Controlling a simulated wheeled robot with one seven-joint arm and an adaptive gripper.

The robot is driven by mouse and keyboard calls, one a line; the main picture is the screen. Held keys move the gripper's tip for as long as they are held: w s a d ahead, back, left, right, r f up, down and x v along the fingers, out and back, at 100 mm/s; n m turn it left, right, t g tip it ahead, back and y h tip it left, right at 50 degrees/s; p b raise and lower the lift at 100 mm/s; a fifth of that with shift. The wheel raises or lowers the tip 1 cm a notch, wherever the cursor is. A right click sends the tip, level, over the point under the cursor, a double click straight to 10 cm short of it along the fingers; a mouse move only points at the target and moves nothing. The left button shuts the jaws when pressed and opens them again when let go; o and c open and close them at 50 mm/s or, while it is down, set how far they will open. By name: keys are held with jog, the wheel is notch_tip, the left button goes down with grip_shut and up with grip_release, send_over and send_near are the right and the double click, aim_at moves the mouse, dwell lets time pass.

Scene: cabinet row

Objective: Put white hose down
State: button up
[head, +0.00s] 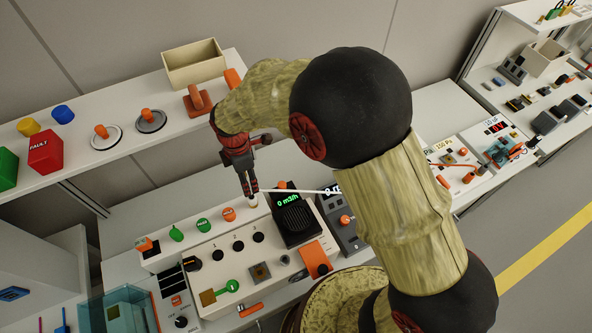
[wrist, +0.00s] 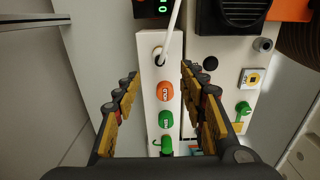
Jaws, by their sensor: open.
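In the head view the hose (head: 295,191) stretches right from beneath my gripper (head: 252,198) toward a black meter. My gripper (wrist: 160,77) is open and empty, its yellow-padded fingers on either side of the panel in the wrist view. The hose end lies just beyond the fingertips, between their lines. I cannot tell whether the end is seated in a port.
Orange (wrist: 165,91) and green (wrist: 165,119) fittings line the narrow panel. The black meter (head: 291,214) reads 0 m3/h. A shelf (head: 130,115) with a red box (head: 46,151) and a beige bin (head: 195,65) stands behind. A clear blue box (head: 121,309) is at front left.

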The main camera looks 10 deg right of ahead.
jog(key=s+d+r+m+t, duration=0.1)
jog(key=s+d+r+m, duration=0.1)
jog(key=d+r+m, duration=0.55)
jog(key=s+d+r+m+t, duration=0.2)
jog(key=d+r, duration=0.3)
jog(key=r, duration=0.6)
jog(key=s+d+r+m+t, duration=0.1)
jog(key=s+d+r+m, duration=0.3)
jog(key=s, duration=0.3)
jog(key=s+d+r+m+t, duration=0.1)
jog(key=s+d+r+m, duration=0.2)
jog(key=s+d+m, duration=0.4)
jog(key=shift+s+r+t, duration=0.3)
jog(key=shift+s+r, duration=0.1)
jog(key=shift+s, duration=0.15)
jog(key=shift+m, duration=0.25)
notch_tip(320, 180, down, 12)
jog(key=b, duration=1.1)
jog(key=shift+r+b, duration=0.25)
jog(key=shift+b, duration=0.05)
jog(key=shift+c, duration=0.9)
